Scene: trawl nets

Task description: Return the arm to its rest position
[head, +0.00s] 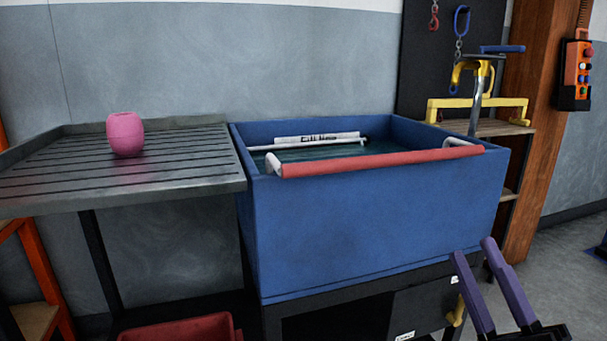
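My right gripper (473,249) is at the lower right of the head view, in front of the blue tub's (370,225) lower right part. Its two purple fingers point up and stand apart, with nothing between them. It looks clear of the tub, though the exact gap cannot be told. My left gripper and arm are not in view. A pink, barrel-shaped float (125,135) stands upright on the grooved grey metal table (190,180) at the left.
The tub holds dark water, with a red-covered bar (385,160) along its front rim and a white roll (317,138) inside. A red bin (180,331) is below the table. An orange control box (576,75) hangs on the wooden post. Open floor lies at right.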

